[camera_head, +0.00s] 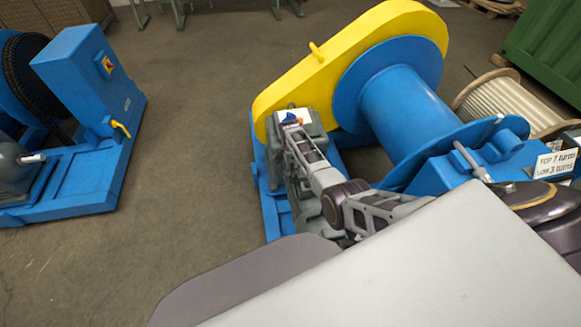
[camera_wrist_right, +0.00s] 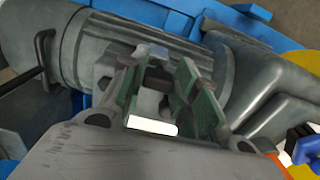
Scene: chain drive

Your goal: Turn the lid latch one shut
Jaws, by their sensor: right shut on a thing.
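My right gripper (camera_head: 296,136) reaches in from the lower right, over the grey motor unit (camera_head: 306,205) beside the yellow chain guard (camera_head: 300,82). In the right wrist view, the two greenish fingers of this gripper (camera_wrist_right: 162,86) stand over the ribbed grey motor housing (camera_wrist_right: 110,50). They are shut on a small grey part (camera_wrist_right: 156,74), which I take to be lid latch one. The fingers hide most of it, so its angle cannot be told. My left gripper is not in view.
A blue drum (camera_head: 410,105) stands right of the guard. A small blue handle (camera_head: 290,118) sits near a white plate by the gripper. Another blue machine (camera_head: 90,95) stands at the left. The floor (camera_head: 190,140) between the machines is clear.

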